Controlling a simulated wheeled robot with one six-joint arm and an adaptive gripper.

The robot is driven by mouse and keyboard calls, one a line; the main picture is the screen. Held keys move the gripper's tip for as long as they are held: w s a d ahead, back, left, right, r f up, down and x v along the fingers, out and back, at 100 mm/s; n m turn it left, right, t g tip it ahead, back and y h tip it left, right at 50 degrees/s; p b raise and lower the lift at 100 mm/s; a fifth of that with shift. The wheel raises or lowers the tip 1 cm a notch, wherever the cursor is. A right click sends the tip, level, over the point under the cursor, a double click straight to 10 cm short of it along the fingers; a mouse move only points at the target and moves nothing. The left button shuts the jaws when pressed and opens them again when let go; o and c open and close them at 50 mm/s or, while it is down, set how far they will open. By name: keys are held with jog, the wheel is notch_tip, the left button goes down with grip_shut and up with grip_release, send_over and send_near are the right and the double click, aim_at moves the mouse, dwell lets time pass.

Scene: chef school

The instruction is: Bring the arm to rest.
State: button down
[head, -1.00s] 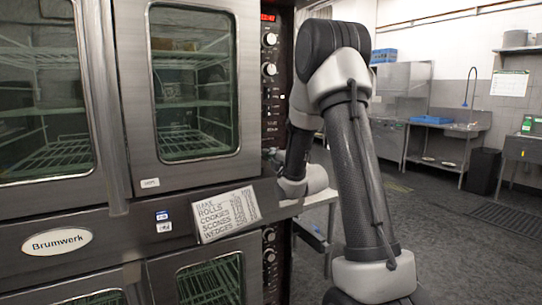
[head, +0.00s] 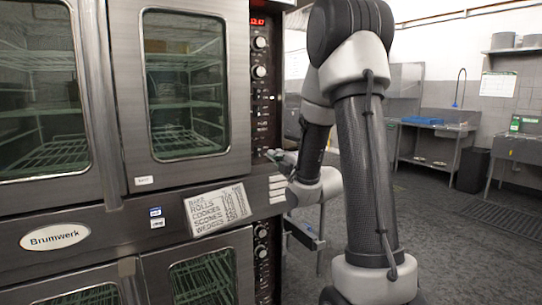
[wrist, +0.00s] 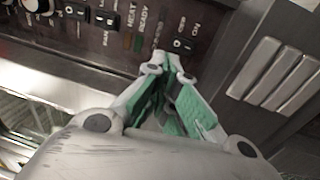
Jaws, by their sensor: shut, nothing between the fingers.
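My gripper (wrist: 166,68) shows in the wrist view with its green-padded fingers converging to closed tips, empty. The tips are in front of the oven's dark control panel (wrist: 105,48), close to the on switch (wrist: 183,45); I cannot tell whether they touch it. In the head view my gripper (head: 279,157) is small, beside the lower part of the same panel, to the left of my arm. My arm is bent, with its elbow high at the top of the picture and its forearm reaching down behind the upright link.
The double oven (head: 110,205) with glass doors fills the left side. A label plate (head: 218,207) leans out from its middle band. Silver vent slots (wrist: 275,75) lie right of my gripper. A sink table (head: 440,130) stands at the back right, with open grey floor before it.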

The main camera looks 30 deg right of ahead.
jog(key=shift+s+r, duration=0.1)
jog(key=shift+s, duration=0.65)
jog(key=s+d+f+m+g+h, duration=0.25)
jog(key=f+m+g, duration=0.5)
jog(key=f, duration=0.55)
jog(key=s+f+m+g, duration=0.4)
jog(key=s+m, duration=0.1)
jog(key=s, duration=0.3)
jog(key=s+a+r+m+g+y, duration=0.1)
jog(key=s+a+r+m+g, duration=0.2)
jog(key=s, duration=0.6)
jog(key=s+a+r+m+g, duration=0.3)
jog(key=s+a+m, duration=0.1)
jog(key=s, duration=0.5)
jog(key=s+a+r+n+t, duration=0.1)
jog(key=s+a+r+t, duration=0.1)
jog(key=s+a+r, duration=0.2)
notch_tip(320, 180, up, 3)
jog(key=shift+s+a+r+y, duration=0.15)
jog(key=shift+s+a+y, duration=0.1)
jog(key=shift+y, duration=0.2)
